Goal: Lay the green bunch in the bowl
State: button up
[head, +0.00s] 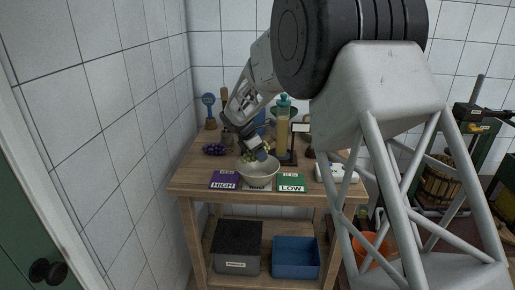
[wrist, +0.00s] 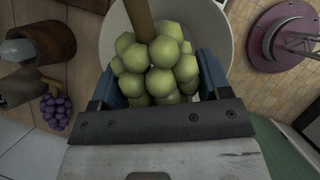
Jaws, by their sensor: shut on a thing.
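The green bunch (wrist: 153,66) of grapes, with a brown stem, is between the two blue fingers of my gripper (wrist: 158,85) in the wrist view. My gripper is shut on it. In the head view my gripper (head: 259,153) is over the bowl, and a little of the green bunch (head: 245,157) shows beside the fingers. The cream bowl (head: 258,173) stands near the front of the wooden table; in the wrist view its rim (wrist: 220,30) shows behind the bunch. Whether the bunch touches the bowl I cannot tell.
A purple bunch (head: 214,149) lies left of the bowl. A purple HIGH card (head: 225,180) and a green LOW card (head: 291,182) lie on either side of the bowl. A tall bottle (head: 282,135) and a dark stand (head: 291,158) are behind to the right.

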jog(key=shift+f, duration=2.45)
jog(key=shift+f, duration=0.1)
jog(key=o, duration=1.1)
jog(key=v, duration=0.7)
jog(key=shift+r, duration=0.35)
jog(key=shift+s+a, duration=0.15)
